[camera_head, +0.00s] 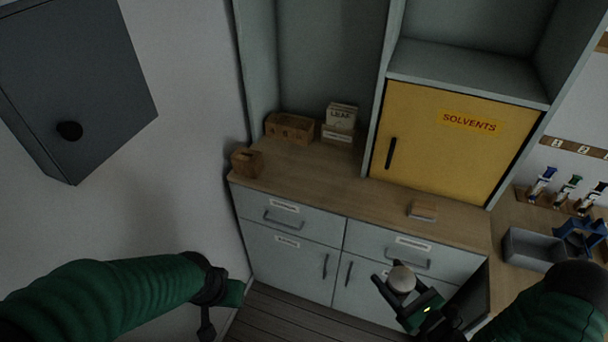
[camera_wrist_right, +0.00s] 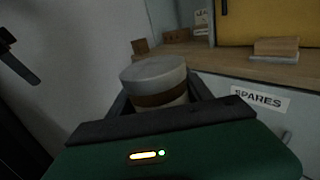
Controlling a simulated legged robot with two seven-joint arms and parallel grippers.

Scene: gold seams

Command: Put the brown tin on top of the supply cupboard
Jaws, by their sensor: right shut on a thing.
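My right gripper (camera_head: 404,291) is shut on a small round tin (camera_head: 402,278) with a pale grey lid, held upright in front of the lower drawers. In the right wrist view the tin (camera_wrist_right: 155,84) sits between the dark fingers, and a brown band shows below its lid.
A wooden counter (camera_head: 330,186) runs above grey drawers and doors. A yellow SOLVENTS door (camera_head: 450,140) is shut. A grey bin (camera_head: 530,248) stands at right.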

